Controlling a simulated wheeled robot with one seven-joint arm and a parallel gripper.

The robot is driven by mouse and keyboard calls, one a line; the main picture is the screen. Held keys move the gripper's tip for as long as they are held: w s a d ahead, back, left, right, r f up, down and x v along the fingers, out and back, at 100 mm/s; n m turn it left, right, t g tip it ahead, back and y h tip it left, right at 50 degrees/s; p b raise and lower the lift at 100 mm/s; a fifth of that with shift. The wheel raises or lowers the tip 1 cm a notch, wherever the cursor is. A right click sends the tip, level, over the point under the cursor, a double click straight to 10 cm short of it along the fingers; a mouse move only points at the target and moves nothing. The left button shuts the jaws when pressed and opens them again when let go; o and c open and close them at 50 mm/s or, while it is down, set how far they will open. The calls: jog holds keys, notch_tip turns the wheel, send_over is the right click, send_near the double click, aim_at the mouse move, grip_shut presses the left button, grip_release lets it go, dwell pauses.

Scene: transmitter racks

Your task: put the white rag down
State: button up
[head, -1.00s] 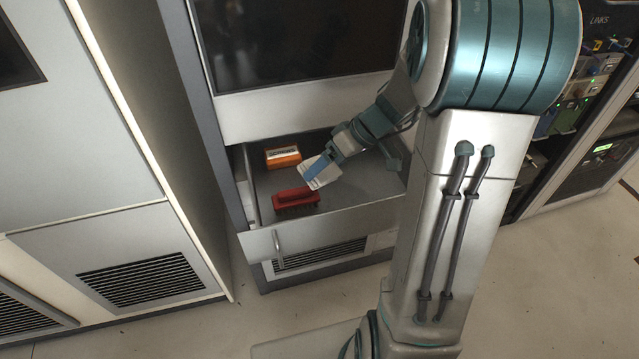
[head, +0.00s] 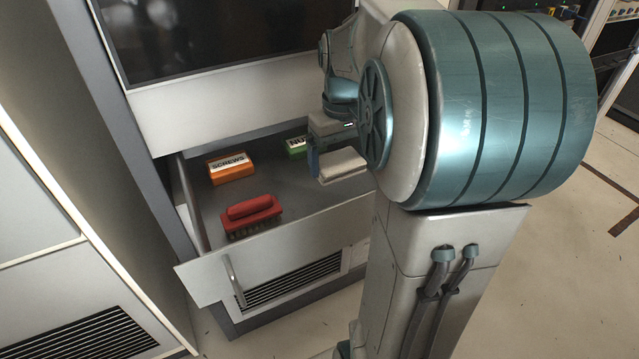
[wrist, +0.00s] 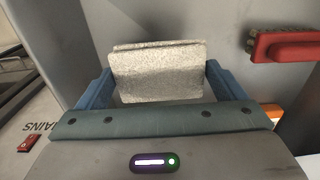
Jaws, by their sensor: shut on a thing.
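The white rag (head: 342,165) is a folded, pale block in the head view, at the right part of the open drawer (head: 205,272). My gripper (head: 318,164) is shut on it. In the wrist view the rag (wrist: 158,72) sits between the two blue fingers of my gripper (wrist: 160,88). I cannot tell whether the rag touches the drawer floor. My own arm hides the drawer's right end.
In the drawer, a red brush (head: 252,216) lies at the front left, an orange SCREWS box (head: 230,167) behind it, and a green box (head: 297,146) at the back. The drawer floor between brush and rag is clear. A dark screen (head: 220,35) is above.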

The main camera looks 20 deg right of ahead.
aim_at(337, 193)
notch_tip(337, 193, down, 6)
jog(key=shift+f+b, duration=0.2)
jog(key=shift+b, duration=0.45)
jog(key=o, duration=0.6)
jog(key=shift+r, duration=0.1)
notch_tip(337, 193, up, 12)
jog(key=p, duration=0.3)
